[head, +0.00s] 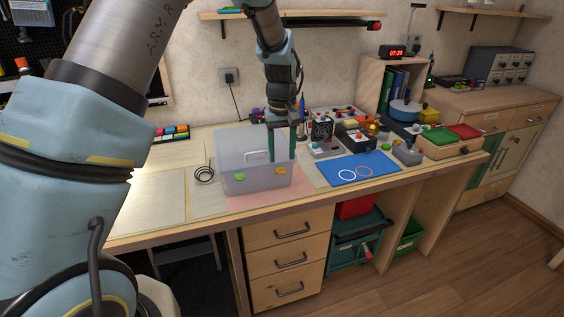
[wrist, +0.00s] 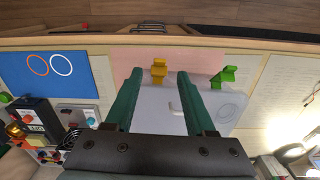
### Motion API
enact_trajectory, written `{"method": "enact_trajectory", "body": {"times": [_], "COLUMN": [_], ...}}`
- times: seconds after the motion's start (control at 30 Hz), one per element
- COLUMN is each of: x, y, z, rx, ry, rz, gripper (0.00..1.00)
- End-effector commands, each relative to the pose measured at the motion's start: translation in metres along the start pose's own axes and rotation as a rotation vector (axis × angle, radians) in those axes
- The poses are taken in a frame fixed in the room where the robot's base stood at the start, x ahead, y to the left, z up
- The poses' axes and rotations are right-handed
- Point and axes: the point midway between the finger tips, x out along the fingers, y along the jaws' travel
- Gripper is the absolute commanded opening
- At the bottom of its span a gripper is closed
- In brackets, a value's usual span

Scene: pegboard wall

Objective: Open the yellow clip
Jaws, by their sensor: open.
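A translucent storage box (head: 257,183) with a lid and a handle stands near the front edge of the bench. Its front carries a yellow clip (head: 281,170) on the right and a green clip (head: 240,177) on the left. In the wrist view the yellow clip (wrist: 158,69) shows between my two green fingers, near the tips, and the green clip (wrist: 226,76) sticks out to the right. My gripper (head: 281,157) is open and empty above the box's right part, with its fingers pointing down. I cannot tell whether the yellow clip is latched.
A blue mat (head: 361,169) with two rings lies right of the box. A grey joystick box (head: 407,152) and several devices stand beyond it. A coiled black cable (head: 204,174) lies left of the box. A pink sheet (head: 262,198) lies under the box, reaching the bench's front edge.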

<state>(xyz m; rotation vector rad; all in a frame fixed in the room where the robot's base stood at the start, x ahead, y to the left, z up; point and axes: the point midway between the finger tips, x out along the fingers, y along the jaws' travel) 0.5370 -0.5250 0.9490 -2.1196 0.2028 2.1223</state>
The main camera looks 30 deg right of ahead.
Motion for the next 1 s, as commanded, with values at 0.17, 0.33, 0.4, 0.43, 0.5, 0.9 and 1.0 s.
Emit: {"method": "enact_trajectory", "body": {"times": [0.17,0.33,0.4,0.43,0.5,0.9,1.0], "x": [0.028,0.044,0.048,0.049,0.050,0.050,0.050], "y": [0.000,0.000,0.000,0.000,0.000,0.000,0.000], "z": [0.000,0.000,0.000,0.000,0.000,0.000,0.000], "rx": [0.000,0.000,0.000,0.000,0.000,0.000,0.000], "ry": [-0.002,0.000,0.000,0.000,0.001,0.001,0.001], "rz": [-0.002,0.000,-0.001,0.000,0.000,0.000,0.000], "gripper": [0.55,0.55,0.55,0.55,0.55,0.31,0.20]}}
